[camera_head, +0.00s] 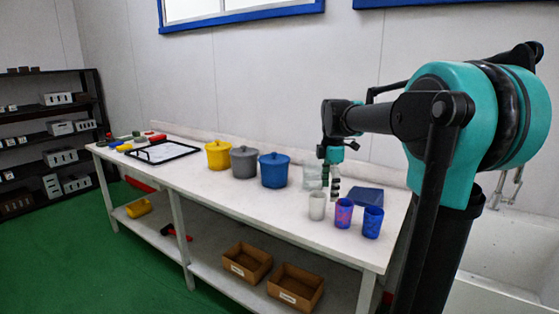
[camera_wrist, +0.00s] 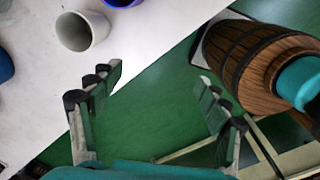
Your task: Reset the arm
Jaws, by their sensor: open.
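My gripper (camera_head: 334,188) hangs from my arm with its fingers pointing down, at the right part of the white table. In the wrist view my gripper (camera_wrist: 160,78) has its fingers spread wide with nothing between them. Below the fingers lie the table's edge and the green floor. A pale cup (camera_head: 317,206), a purple-blue patterned cup (camera_head: 343,213) and a blue cup (camera_head: 373,223) stand on the table, apart from the fingers. The pale cup also shows in the wrist view (camera_wrist: 84,30).
A yellow pot (camera_head: 218,155), a grey pot (camera_head: 244,162) and a blue pot (camera_head: 274,171), all lidded, stand in a row on the table (camera_head: 240,205). A blue flat item (camera_head: 367,197) lies behind the cups. Two cardboard boxes (camera_head: 295,287) sit on the lower shelf.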

